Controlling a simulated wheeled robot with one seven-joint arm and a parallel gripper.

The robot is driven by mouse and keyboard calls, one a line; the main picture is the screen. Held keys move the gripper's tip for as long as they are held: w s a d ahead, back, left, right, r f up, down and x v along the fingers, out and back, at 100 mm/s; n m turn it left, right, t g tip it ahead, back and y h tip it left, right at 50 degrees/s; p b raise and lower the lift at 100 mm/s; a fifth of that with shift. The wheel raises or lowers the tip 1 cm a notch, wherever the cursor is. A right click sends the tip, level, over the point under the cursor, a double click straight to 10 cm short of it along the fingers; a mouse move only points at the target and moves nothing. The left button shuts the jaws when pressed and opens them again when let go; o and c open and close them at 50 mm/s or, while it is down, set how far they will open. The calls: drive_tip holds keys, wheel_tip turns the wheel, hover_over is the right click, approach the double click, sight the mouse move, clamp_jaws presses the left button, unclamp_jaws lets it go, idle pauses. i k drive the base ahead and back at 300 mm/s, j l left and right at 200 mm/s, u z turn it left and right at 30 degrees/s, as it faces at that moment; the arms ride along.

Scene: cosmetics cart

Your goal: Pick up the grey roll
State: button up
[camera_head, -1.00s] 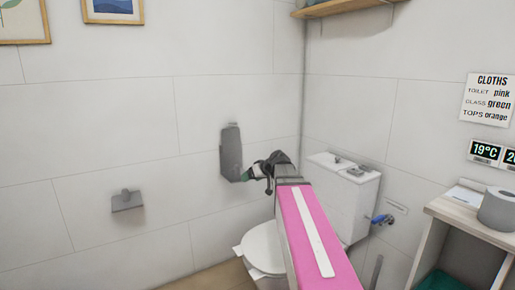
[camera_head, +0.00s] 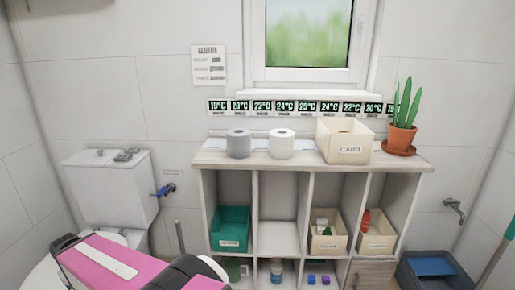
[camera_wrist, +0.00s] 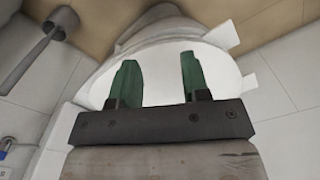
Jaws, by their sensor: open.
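The grey roll (camera_head: 238,143) stands upright on the left part of the shelf unit's top in the head view. A white roll (camera_head: 281,144) stands just to its right, with a small gap between them. In the wrist view, my gripper (camera_wrist: 155,80) is open and empty, its two green fingers apart over the white toilet. In the head view my pink arm shows at the lower left, below and left of the shelf unit; my fingertips do not show there. The grey roll is out of the wrist view.
The shelf unit (camera_head: 300,160) carries a beige box marked CARD (camera_head: 344,148) and a potted plant (camera_head: 401,138). Its compartments hold a green bin (camera_head: 231,230) and beige boxes. The toilet tank (camera_head: 110,190) stands at left. A toilet brush (camera_wrist: 58,24) shows in the wrist view.

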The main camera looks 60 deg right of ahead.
sight(238, 139)
drive_tip(key=z, duration=0.45)
drive_tip(key=l+z, duration=0.2)
drive_tip(key=z, duration=0.25)
drive_tip(key=l+z, duration=0.1)
drive_tip(key=z, duration=0.35)
drive_tip(key=l+z, duration=0.1)
drive_tip(key=z, duration=0.35)
drive_tip(key=k+l, duration=0.05)
